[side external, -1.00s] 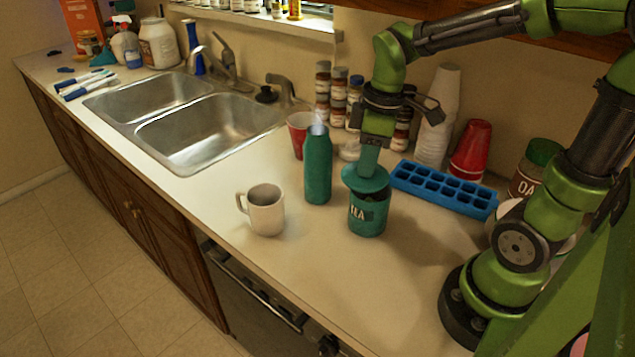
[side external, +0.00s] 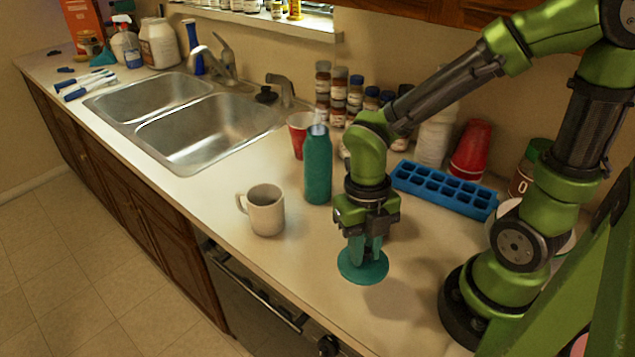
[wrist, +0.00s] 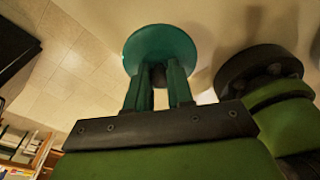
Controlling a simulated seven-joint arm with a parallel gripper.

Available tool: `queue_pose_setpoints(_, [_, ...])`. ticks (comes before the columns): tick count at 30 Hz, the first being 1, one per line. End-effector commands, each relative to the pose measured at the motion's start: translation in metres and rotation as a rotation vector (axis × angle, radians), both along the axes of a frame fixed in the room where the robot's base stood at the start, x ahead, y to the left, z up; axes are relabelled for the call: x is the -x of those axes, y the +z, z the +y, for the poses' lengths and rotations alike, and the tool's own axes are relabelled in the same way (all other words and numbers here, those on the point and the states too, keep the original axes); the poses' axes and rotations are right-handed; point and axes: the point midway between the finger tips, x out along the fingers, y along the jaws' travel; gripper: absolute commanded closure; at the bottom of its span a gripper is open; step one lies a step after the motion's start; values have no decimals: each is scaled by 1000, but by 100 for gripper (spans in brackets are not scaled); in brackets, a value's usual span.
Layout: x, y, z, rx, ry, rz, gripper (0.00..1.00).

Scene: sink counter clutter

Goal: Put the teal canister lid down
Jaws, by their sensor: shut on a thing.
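The teal canister lid (side external: 362,271) is a flat round disc at the front part of the counter, right of the white mug. My gripper (side external: 365,245) points down and is shut on the lid's top. In the wrist view, both fingers of my gripper (wrist: 160,75) meet the lid (wrist: 160,42), gripping a part at its middle. The lid looks level and low over the counter; I cannot tell whether it touches.
A white mug (side external: 265,210) and a teal bottle (side external: 318,168) stand left of my gripper. A blue ice tray (side external: 443,190) lies behind, near red cups (side external: 470,150). The counter's front edge is close to the lid. Bare counter lies right of the lid.

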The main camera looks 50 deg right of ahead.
Motion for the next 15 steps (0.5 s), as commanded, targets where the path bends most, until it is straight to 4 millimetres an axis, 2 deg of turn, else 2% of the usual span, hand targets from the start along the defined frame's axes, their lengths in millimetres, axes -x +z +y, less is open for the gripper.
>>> queue_pose_setpoints(3, [2, -20, 0, -4, 9, 8, 100])
queue_pose_setpoints(8, [1, -33, 0, -1, 6, 5, 100])
queue_pose_setpoints(15, [1, -64, 0, -2, 6, 6, 100])
